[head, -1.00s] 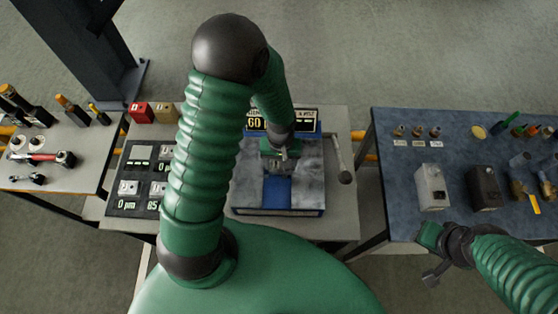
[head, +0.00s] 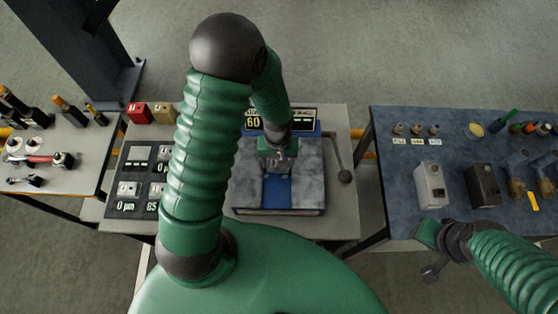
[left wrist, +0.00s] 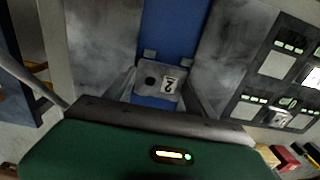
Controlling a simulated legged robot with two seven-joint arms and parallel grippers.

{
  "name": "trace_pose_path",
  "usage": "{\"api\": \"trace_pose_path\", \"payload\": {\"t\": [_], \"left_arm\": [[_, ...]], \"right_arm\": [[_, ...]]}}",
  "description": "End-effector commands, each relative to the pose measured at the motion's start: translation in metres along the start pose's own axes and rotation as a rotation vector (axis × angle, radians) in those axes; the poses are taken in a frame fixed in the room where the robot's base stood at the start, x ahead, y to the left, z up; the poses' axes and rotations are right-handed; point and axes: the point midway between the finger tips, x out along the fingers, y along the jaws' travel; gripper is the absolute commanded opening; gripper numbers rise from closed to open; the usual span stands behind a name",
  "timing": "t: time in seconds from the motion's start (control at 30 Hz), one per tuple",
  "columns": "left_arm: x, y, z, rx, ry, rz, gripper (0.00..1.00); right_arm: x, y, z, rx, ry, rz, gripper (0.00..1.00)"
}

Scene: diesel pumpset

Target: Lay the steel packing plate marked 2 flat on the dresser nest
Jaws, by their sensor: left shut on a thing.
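The small steel packing plate marked 2 (left wrist: 160,80) has a dark round hole and a white label. My left gripper (head: 277,161) is shut on it and holds it over the dresser, a fixture with two mottled grey blocks (head: 308,182) and a blue channel (head: 277,190) between them. In the left wrist view, the plate lies between the fingertips (left wrist: 161,92) in front of the blue channel (left wrist: 168,30). I cannot tell whether it touches the channel floor. My right gripper (head: 431,265) is empty beside the right bench; its jaw opening is unclear.
A panel with several plates and number displays (head: 128,178) lies left of the dresser. A lever (head: 343,165) stands at its right. The blue-grey bench (head: 400,190) at right carries a light box (head: 431,186), a dark box (head: 482,186) and small parts. Tools lie on the left bench (head: 80,180).

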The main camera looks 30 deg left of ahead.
Motion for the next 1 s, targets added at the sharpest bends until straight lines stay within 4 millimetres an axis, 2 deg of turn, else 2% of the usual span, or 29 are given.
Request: {"api": "trace_pose_path", "payload": {"t": [0.4, 0.43, 0.6, 0.87, 1.0], "left_arm": [[0.009, 0.001, 0.000, 0.000, 0.001, 0.000, 0.00], [0.008, 0.001, 0.000, 0.000, 0.001, 0.000, 0.67], [0.008, 0.001, 0.000, 0.000, 0.000, 0.000, 0.89], [0.008, 0.000, 0.000, 0.000, -0.001, 0.000, 0.89], [-0.002, 0.001, -0.001, -0.001, 0.003, 0.001, 0.89]], "right_arm": [[0.007, 0.000, 0.002, 0.000, 0.000, 0.000, 0.36], [0.005, 0.000, 0.001, 0.000, 0.000, 0.000, 0.36], [0.005, 0.000, 0.001, 0.000, 0.000, 0.000, 0.36], [0.005, 0.000, 0.001, 0.000, 0.000, 0.000, 0.36], [0.006, 0.000, 0.002, 0.000, 0.000, 0.000, 0.36]]}}
